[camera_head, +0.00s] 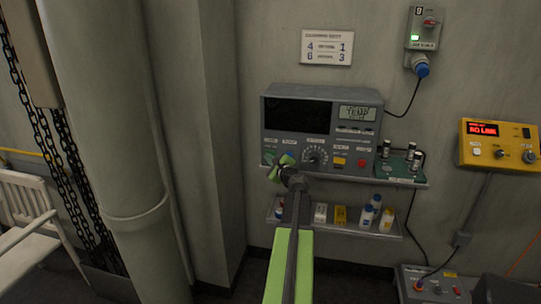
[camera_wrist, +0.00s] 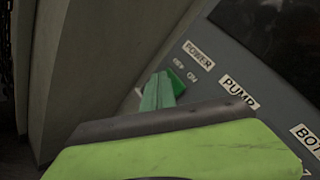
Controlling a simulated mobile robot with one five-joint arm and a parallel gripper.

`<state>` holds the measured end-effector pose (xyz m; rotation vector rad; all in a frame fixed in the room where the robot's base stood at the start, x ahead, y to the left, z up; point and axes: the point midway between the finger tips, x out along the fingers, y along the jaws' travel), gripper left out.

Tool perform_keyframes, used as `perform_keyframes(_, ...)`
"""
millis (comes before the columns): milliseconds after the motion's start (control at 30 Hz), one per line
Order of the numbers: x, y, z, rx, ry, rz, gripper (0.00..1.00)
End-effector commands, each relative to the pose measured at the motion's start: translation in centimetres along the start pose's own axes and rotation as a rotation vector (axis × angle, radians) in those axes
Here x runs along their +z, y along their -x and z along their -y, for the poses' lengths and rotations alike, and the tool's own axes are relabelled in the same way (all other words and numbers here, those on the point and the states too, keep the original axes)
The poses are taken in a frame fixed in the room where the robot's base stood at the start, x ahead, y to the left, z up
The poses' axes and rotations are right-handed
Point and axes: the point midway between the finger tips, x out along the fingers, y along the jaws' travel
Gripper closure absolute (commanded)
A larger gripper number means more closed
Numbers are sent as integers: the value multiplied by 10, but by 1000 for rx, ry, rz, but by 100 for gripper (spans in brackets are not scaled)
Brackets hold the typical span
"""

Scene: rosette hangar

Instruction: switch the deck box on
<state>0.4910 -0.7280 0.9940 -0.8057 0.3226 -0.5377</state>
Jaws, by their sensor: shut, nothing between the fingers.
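The grey deck box (camera_head: 322,130) stands on the upper wall shelf, with a dark screen and a small lit display reading TEMP. Its lower panel carries a knob, a yellow button and a red button. My gripper (camera_head: 283,168) is shut and empty in front of the panel's lower left corner.
A green board (camera_head: 399,165) with several small cylinders sits right of the box. Bottles and cartons stand on the lower shelf (camera_head: 325,227). A yellow unit (camera_head: 499,143) hangs at right. A thick column (camera_head: 107,110) and a white chair (camera_head: 30,222) are at left.

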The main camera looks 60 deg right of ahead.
Motion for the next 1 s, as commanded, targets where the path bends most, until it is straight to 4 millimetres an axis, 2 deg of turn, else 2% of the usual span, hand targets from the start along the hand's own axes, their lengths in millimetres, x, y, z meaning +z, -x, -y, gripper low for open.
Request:
perform_keyframes(633,-1,0,1,-1,0,-1,100)
perform_keyframes(1000,-5,-7,5,-1,0,-1,100)
